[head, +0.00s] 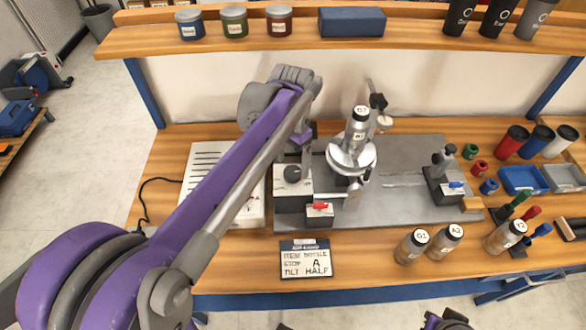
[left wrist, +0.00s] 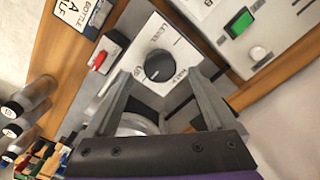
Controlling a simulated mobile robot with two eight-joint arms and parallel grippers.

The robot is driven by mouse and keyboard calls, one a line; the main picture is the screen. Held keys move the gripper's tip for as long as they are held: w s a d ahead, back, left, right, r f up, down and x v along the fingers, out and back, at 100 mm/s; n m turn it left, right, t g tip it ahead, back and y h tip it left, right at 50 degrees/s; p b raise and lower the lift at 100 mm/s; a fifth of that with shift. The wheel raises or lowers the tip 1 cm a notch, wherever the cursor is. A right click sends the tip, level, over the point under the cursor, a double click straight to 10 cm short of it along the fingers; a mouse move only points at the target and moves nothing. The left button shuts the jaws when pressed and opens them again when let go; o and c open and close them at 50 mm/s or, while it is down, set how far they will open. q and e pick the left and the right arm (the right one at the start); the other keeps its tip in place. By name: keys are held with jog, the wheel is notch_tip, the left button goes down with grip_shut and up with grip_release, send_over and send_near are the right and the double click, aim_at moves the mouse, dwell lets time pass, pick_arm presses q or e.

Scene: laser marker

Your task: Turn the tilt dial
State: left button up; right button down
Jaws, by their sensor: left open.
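The tilt dial is a round black knob (left wrist: 158,66) on a white plate with printed marks around it. It also shows in the head view as a dark knob (head: 292,173) on a box at the left end of the grey machine base. My left gripper (left wrist: 154,78) is open, with one finger on each side of the dial in the left wrist view. I cannot tell whether the fingers touch it. In the head view the gripper (head: 306,152) comes down beside the dial, partly hidden by its arm. The knob's pointer is too small to read.
A silver bottle (head: 358,125) stands in the machine's tilted holder, right of the dial. A red switch (head: 320,207) is just in front of the dial. A card (head: 305,258) reads bottle, stop A, tilt half. A white control box (head: 203,165) is on the left.

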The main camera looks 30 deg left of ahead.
aim_at(292, 171)
pick_arm(q)
jog(key=shift+f, duration=1.7)
jog(key=c, duration=1.4)
